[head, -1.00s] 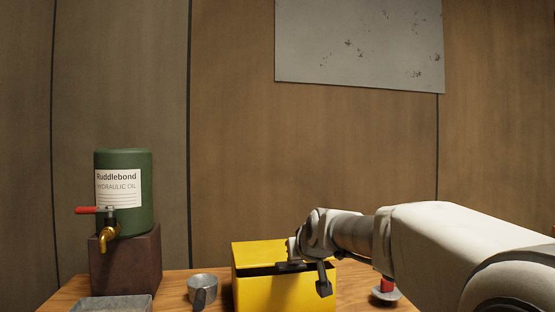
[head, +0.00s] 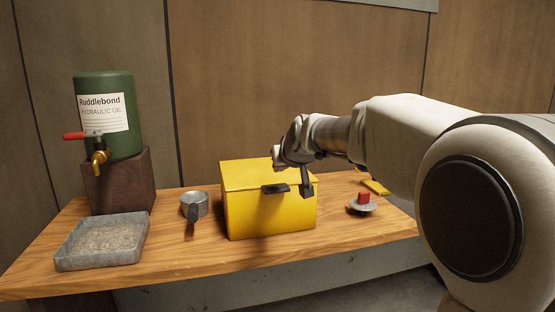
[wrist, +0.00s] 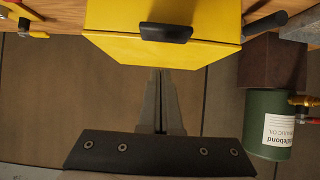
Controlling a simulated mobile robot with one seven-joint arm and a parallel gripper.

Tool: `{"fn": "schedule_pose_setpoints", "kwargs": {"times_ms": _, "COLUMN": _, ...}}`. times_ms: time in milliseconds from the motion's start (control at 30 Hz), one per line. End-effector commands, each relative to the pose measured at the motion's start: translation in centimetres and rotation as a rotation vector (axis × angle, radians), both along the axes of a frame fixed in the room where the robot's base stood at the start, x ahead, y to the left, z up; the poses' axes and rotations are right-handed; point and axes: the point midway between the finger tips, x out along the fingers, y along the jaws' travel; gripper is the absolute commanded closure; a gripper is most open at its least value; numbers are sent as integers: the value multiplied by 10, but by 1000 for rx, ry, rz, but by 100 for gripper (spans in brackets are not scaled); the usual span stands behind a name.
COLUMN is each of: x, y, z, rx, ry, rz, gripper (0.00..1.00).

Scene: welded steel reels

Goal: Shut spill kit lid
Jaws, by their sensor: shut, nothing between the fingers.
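The yellow spill kit box (head: 270,217) stands upright on the wooden bench. Its yellow lid (head: 250,172) lies down over the top, and I see no open gap along the front edge. A black tab (head: 275,188) sits at the lid's front; it also shows in the wrist view (wrist: 165,32). My gripper (wrist: 160,75) is shut and empty, its grey fingers pointing at the box. In the head view my wrist hides the right part of the lid. I cannot tell whether the fingertips touch it.
A metal cup with a dark handle (head: 194,204) stands left of the box. Farther left are a grey tray (head: 75,254) and a green oil drum (head: 105,145) with a tap, on a brown block (head: 120,184). A red knob on a metal dish (head: 363,199) is at right.

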Motion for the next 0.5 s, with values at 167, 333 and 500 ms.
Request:
{"fn": "schedule_pose_setpoints", "kwargs": {"times_ms": 167, "x": -31, "y": -10, "z": -15, "rx": 0, "ry": 5, "rz": -2, "gripper": 100}}
{"fn": "schedule_pose_setpoints", "kwargs": {"times_ms": 333, "x": -57, "y": -17, "z": -25, "rx": -1, "ry": 4, "rz": -1, "gripper": 100}}
{"fn": "schedule_pose_setpoints", "kwargs": {"times_ms": 500, "x": -77, "y": -22, "z": -33, "rx": -1, "ry": 3, "rz": -1, "gripper": 100}}
